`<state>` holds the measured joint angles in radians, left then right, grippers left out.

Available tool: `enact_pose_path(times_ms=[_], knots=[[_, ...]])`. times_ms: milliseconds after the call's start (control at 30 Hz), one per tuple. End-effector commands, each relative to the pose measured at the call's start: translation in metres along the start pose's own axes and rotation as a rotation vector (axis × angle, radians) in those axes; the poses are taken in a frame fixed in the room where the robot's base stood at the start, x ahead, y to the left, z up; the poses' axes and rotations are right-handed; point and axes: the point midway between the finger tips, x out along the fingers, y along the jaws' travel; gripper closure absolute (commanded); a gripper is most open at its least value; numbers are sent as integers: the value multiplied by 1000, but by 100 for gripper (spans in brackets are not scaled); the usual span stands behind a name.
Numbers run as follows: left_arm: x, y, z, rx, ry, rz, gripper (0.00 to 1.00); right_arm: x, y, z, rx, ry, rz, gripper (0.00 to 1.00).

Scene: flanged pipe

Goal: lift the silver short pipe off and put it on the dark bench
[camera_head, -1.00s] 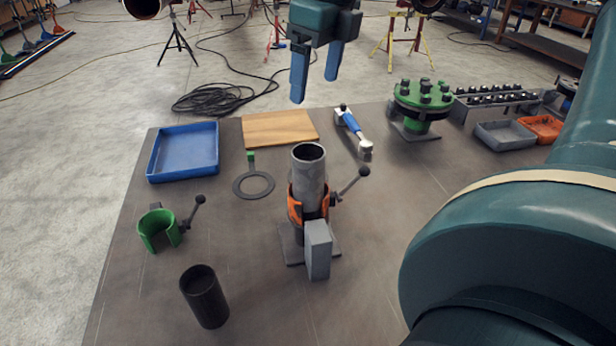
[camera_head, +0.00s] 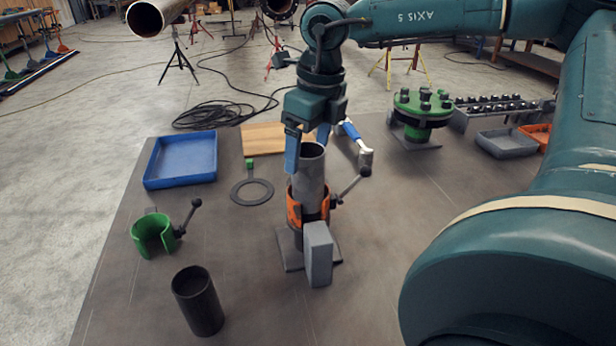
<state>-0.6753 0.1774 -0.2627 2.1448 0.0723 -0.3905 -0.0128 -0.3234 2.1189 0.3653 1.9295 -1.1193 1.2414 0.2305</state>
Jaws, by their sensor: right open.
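The silver short pipe (camera_head: 311,178) stands upright at the middle of the dark bench (camera_head: 240,262), with an orange clamp (camera_head: 294,207) around its lower part. The clamp's lever with a black knob sticks out to the right. A grey block (camera_head: 318,254) stands in front of the pipe's foot and hides part of it. My right gripper (camera_head: 307,156) is open and points down at the pipe's top end. One blue finger shows left of the rim and the other shows behind its right side; I cannot tell whether they touch it. My left gripper is out of view.
A black pipe (camera_head: 198,302) and a green clamp (camera_head: 153,235) stand at the left front. A ring gasket (camera_head: 252,193), blue tray (camera_head: 182,161), wooden board (camera_head: 262,139) and blue-handled tool (camera_head: 351,134) lie behind. A green flange (camera_head: 419,112) stands at right. Bench left of the grey block is clear.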

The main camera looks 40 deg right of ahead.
Motion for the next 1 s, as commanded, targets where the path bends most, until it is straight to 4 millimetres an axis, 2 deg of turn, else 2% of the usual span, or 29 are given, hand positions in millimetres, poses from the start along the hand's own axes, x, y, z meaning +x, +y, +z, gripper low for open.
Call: enact_pose_path(times_ms=[233, 567, 1000], knots=[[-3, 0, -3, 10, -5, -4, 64, 37, 0, -2, 0, 4, 2, 21], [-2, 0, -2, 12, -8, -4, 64, 44, 0, -2, 0, 1, 0, 22], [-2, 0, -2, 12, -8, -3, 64, 43, 0, -2, 0, 1, 0, 58]])
